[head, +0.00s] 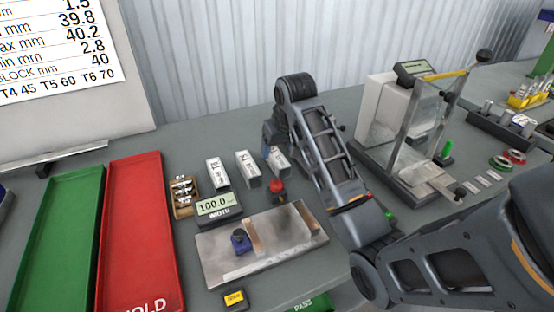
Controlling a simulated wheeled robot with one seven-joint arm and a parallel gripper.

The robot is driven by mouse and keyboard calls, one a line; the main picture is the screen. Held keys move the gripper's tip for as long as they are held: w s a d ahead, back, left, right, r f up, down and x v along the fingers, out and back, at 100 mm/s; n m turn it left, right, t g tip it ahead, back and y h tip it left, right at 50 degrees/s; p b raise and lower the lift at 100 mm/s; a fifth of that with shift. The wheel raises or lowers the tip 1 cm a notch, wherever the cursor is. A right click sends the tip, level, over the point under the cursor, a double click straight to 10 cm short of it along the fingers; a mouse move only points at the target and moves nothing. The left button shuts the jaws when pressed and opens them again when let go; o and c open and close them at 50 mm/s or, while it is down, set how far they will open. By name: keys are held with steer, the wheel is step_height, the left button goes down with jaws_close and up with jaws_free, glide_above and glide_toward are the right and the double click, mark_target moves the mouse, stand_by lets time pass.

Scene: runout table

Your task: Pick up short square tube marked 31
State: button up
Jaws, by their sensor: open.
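Three short square tubes with white labelled faces lie in a row on the grey table in the head view: a left one (217,173), a middle one (248,169) and a right one (278,160). The labels are too small to read surely, so I cannot tell which is marked 31. My gripper (268,148) is open, just behind and left of my wrist, close to the right tube. My arm hides part of the gripper and the area right of that tube. I cannot tell whether the fingers touch the tube.
A small wooden box (184,211), a red tray (131,250) and a green tray (60,245) are left. A clear-shielded fixture (405,135) stands right.

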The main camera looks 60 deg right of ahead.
mark_target(277, 157)
steer(key=b+x, duration=0.3)
steer(key=shift+s+f, duration=0.25)
steer(key=shift+f, duration=0.05)
steer(key=shift+b+x, duration=0.85)
steer(key=shift+b, duration=0.2)
steer(key=shift+w+r, duration=0.1)
steer(key=shift+c, duration=0.4)
steer(key=c, duration=1.1)
steer(key=shift+o, duration=0.2)
